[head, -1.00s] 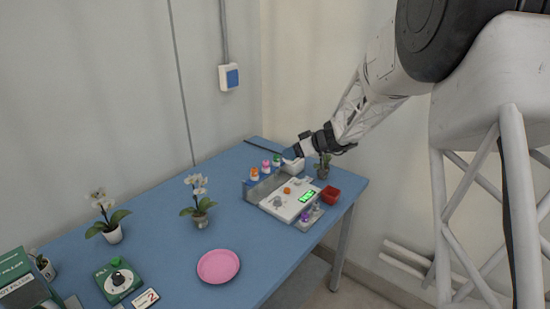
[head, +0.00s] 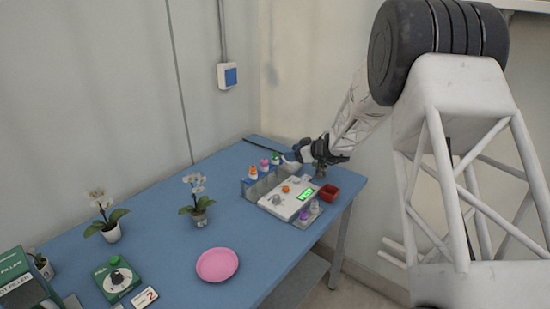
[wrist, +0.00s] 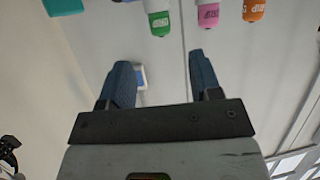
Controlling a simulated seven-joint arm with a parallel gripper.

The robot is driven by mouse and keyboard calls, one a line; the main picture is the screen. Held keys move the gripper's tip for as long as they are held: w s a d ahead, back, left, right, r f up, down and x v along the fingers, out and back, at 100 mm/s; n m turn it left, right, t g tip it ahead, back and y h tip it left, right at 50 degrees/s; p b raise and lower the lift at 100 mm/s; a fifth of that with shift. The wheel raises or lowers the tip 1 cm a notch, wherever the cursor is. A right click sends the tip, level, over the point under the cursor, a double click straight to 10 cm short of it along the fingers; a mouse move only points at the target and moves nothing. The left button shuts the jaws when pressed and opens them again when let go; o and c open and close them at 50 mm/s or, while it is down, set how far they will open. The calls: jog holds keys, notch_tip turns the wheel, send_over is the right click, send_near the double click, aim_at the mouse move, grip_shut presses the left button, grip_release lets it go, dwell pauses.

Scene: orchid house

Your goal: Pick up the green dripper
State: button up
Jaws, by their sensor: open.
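The green dripper (head: 275,157) stands at the far end of a short row of drippers at the back right of the table. In the wrist view the green dripper (wrist: 160,22) is at the top, beyond and roughly in line with the gap between my fingers. My gripper (wrist: 159,60) is open, with two blue fingers and nothing between them. In the head view my gripper (head: 290,158) is just right of the green dripper, apparently close to it; the exact gap is hard to tell.
A pink dripper (head: 264,165) and an orange dripper (head: 252,171) stand beside the green one. A white device with a lit display (head: 280,205), a red container (head: 329,192) and purple-topped drippers (head: 304,214) are in front. A pink plate (head: 217,264) and potted orchids (head: 197,206) lie farther left.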

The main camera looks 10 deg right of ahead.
aim_at(277, 154)
jog(key=shift+x, duration=1.1)
jog(key=shift+x, duration=2.55)
jog(key=shift+c, duration=0.5)
jog(key=c, duration=0.9)
jog(key=shift+r, duration=0.75)
notch_tip(277, 154, up, 2)
jog(key=shift+r, duration=0.1)
jog(key=s+d+r, duration=0.1)
jog(key=s, duration=1.5)
jog(key=shift+r, duration=0.15)
